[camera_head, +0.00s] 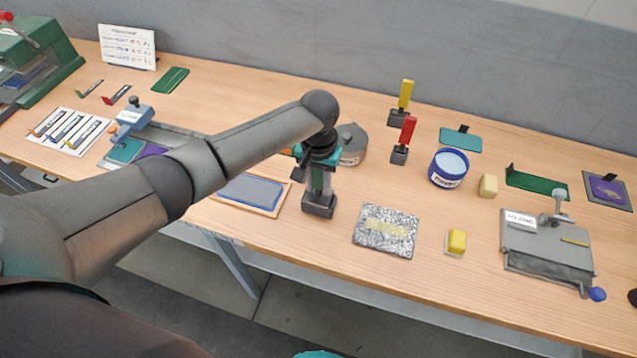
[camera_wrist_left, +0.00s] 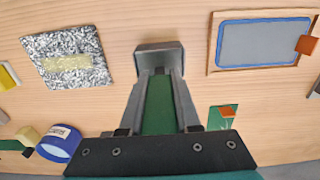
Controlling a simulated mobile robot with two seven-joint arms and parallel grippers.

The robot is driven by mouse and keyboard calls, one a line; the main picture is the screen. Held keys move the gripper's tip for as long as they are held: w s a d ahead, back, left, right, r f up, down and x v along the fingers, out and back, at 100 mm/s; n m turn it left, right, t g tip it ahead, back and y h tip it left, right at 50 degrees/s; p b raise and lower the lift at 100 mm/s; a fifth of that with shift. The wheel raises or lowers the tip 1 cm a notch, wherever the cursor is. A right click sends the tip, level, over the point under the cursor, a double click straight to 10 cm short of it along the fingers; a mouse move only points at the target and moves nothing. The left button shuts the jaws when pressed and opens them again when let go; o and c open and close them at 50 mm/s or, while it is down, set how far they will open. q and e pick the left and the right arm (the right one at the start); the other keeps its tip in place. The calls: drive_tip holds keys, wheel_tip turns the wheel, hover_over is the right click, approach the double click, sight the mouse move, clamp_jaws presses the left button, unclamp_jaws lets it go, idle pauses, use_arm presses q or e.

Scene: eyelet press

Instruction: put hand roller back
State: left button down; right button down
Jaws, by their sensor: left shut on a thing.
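My left gripper (camera_head: 319,190) is shut on an upright tool with a green handle and a dark grey block at its lower end, taken to be the hand roller (camera_head: 319,208). In the left wrist view the green handle (camera_wrist_left: 160,105) runs between the two fingers to the grey block (camera_wrist_left: 160,56). The block is at or just above the wood table between the blue-grey framed pad (camera_head: 250,190) and the speckled slab (camera_head: 386,231); whether it touches is unclear. My right gripper does not show.
A round grey tin (camera_head: 352,147) stands close behind the gripper. Red-handled (camera_head: 404,142) and yellow-handled (camera_head: 403,101) tools stand in dark blocks further back. A blue tub (camera_head: 448,170), yellow block (camera_head: 456,241) and grey press (camera_head: 546,250) are to the right.

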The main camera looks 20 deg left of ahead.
use_arm(q)
drive_tip(key=shift+f, duration=0.15)
drive_tip(key=shift+f, duration=0.35)
drive_tip(key=c, duration=0.6)
unclamp_jaws()
wheel_tip(320, 180, up, 13)
drive_tip(key=shift+p, duration=0.6)
drive_tip(key=shift+f, duration=0.1)
